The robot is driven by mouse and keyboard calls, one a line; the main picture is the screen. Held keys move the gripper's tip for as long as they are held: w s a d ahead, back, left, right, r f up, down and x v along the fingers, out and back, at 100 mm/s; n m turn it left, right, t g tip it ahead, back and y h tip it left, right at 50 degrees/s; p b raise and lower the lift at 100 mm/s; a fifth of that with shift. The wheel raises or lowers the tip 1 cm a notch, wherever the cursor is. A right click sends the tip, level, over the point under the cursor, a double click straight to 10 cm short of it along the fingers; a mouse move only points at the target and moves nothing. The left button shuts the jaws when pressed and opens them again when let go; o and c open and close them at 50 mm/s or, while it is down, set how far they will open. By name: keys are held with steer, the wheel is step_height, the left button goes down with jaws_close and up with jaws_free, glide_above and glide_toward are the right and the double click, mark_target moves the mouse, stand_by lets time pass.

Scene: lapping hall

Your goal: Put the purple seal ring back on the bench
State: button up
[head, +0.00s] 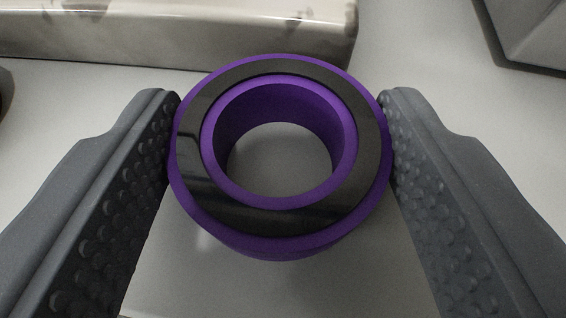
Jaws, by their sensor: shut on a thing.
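The purple seal ring (282,246) is in the middle of the head view, with a glossy black face band on its upper side and an open hole through its centre. My gripper (281,150) is shut on it, with one grey studded finger pressed against its left side and the other against its right side. The ring's face is turned up toward the camera. A pale grey surface (290,285), which may be the bench, shows below and through the hole. I cannot tell whether the ring touches it or hangs above it.
A cream, stained block or ledge (200,32) runs along the back, close behind the ring. A grey object (530,30) stands at the top right corner. A dark rounded edge (4,90) shows at the far left. The pale surface near the ring looks clear.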

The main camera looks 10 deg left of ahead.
steer(key=o, duration=1.1)
steer(key=shift+s+r, duration=0.1)
steer(key=p+v, duration=0.2)
steer(key=v, duration=0.9)
steer(key=shift+s+r, duration=0.1)
steer(key=shift+s, duration=0.25)
